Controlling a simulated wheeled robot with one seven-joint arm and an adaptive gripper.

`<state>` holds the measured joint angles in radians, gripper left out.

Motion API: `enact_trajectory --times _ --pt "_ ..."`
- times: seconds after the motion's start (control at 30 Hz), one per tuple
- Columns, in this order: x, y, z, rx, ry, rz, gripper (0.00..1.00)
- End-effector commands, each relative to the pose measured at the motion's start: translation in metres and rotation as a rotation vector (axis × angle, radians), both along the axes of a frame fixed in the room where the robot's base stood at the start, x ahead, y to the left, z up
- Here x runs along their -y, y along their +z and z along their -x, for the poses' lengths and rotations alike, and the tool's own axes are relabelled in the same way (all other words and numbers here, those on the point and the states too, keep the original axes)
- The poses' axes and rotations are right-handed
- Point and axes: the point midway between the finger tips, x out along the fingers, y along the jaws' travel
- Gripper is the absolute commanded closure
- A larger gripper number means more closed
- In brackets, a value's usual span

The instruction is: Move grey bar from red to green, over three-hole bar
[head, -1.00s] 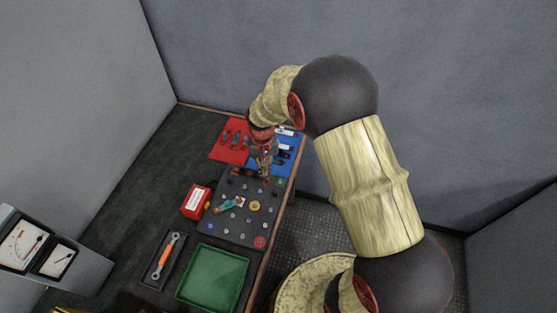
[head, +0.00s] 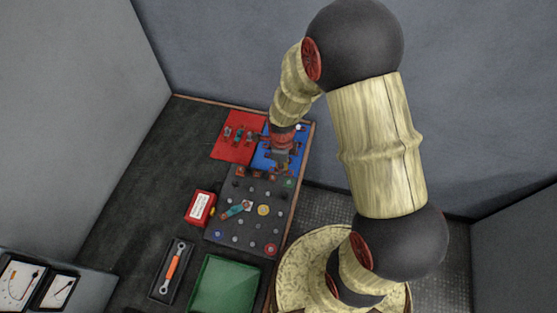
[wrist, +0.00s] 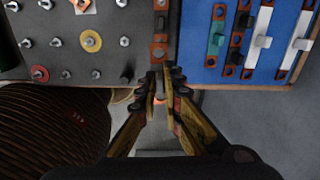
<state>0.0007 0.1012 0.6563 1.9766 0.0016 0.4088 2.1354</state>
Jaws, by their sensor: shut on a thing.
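My gripper (wrist: 161,80) is shut in the wrist view, its fingertips close together on a small part. The fingers hide most of it; only a bit of orange shows between them, and I cannot tell its colour or which bar it is. In the head view my gripper (head: 282,158) is over the blue mat's (head: 265,160) near edge, by the studded board (head: 225,238). A dark bar with several copper holes (wrist: 238,40) lies on the blue mat, beside a teal-handled bar (wrist: 216,40) and pale-handled bars (wrist: 262,42). The board has a red-ringed stud (head: 271,250) and a green stud (head: 289,182).
Copper blocks (wrist: 159,53) line the board's edge by the blue mat. A teal piece (head: 233,211) lies on the board. The red mat (head: 228,150) holds several small bars. A red box (head: 200,207), a wrench tray (head: 172,268) and an empty green tray (head: 225,285) stand nearby.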

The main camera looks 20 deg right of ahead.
Motion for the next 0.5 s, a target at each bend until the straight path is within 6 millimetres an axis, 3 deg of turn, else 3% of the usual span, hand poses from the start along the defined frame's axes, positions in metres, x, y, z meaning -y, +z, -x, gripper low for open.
enact_trajectory --times 0.5 --pt "0.0 -0.0086 0.0028 0.0 -0.063 0.0 1.0"
